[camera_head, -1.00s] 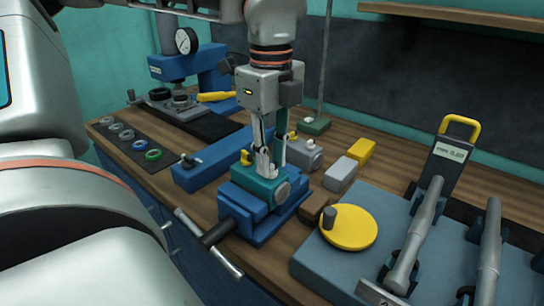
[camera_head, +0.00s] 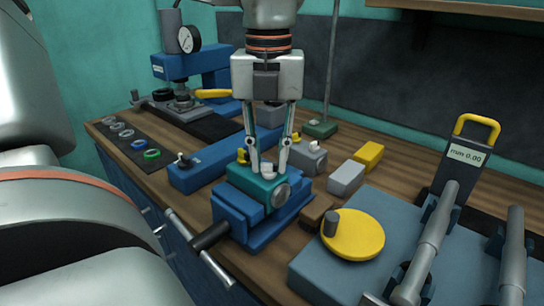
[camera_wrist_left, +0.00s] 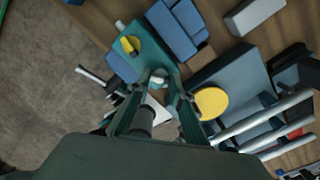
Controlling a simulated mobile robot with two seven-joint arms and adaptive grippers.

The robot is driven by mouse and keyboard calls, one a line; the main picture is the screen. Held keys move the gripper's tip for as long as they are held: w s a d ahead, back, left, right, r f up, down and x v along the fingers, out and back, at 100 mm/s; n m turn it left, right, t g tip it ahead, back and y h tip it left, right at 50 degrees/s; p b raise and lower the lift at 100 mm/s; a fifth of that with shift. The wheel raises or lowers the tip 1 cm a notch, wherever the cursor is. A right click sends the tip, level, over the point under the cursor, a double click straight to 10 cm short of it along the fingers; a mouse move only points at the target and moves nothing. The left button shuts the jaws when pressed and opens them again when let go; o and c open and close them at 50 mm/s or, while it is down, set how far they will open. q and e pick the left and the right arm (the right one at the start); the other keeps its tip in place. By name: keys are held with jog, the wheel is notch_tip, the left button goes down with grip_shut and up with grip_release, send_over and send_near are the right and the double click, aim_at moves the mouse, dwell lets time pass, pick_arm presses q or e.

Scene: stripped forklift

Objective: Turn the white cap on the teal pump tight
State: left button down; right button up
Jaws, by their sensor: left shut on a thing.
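The teal pump (camera_head: 255,187) sits in the blue vise (camera_head: 240,214) near the front edge of the bench. Its white cap (camera_head: 267,170) is on top, and it also shows in the left wrist view (camera_wrist_left: 158,78). My left gripper (camera_head: 268,168) points straight down over the pump, and its two fingertips are shut on the white cap, one on each side. A yellow part (camera_head: 243,155) stands on the pump beside the left finger. The right gripper is in neither view.
A blue press with a gauge (camera_head: 189,39) stands at the back left, beside a dark mat of rings (camera_head: 138,144). A grey block (camera_head: 346,177) and a yellow block (camera_head: 369,155) lie right of the vise. A blue-grey fixture with a yellow disc (camera_head: 353,234) fills the front right.

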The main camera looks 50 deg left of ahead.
aim_at(269, 164)
pick_arm(q)
jog(key=m, duration=0.4)
jog(key=shift+m, duration=0.3)
jog(key=m, duration=0.4)
jog(key=shift+m, duration=0.4)
jog(key=c, duration=1.8)
grip_release()
notch_tip(269, 164, up, 12)
jog(key=shift+r, duration=0.1)
